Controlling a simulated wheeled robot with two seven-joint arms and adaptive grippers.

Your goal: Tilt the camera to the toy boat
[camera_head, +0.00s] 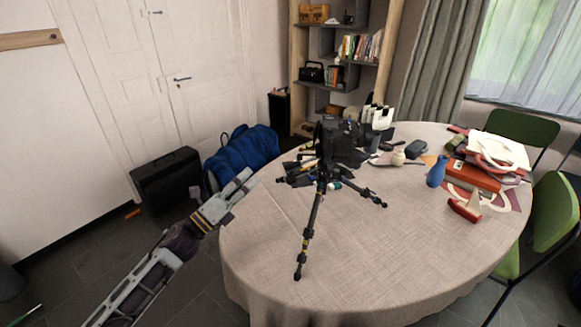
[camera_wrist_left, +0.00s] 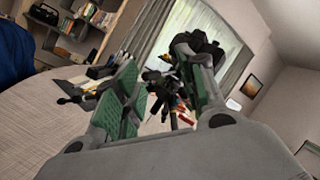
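A black camera (camera_head: 338,138) sits on a black tripod (camera_head: 313,220) standing on the round table, left of its middle. A small red and white object (camera_head: 465,209), which looks like the toy boat, lies at the table's right side, in front of a pile of things. My left gripper (camera_head: 240,186) is over the table's left edge, left of the tripod and apart from it. In the left wrist view my left gripper (camera_wrist_left: 157,58) is open, its green-padded fingers spread with nothing held. Dark tripod parts (camera_wrist_left: 165,88) show beyond and between the fingers. My right gripper is not in view.
The table (camera_head: 390,255) has clear cloth at its front. A blue vase (camera_head: 437,171) and red boxes (camera_head: 470,174) stand at the right. Small items lie around the tripod. A blue bag (camera_head: 240,153) and a black case (camera_head: 166,180) are on the floor at left. Green chairs (camera_head: 551,215) are at right.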

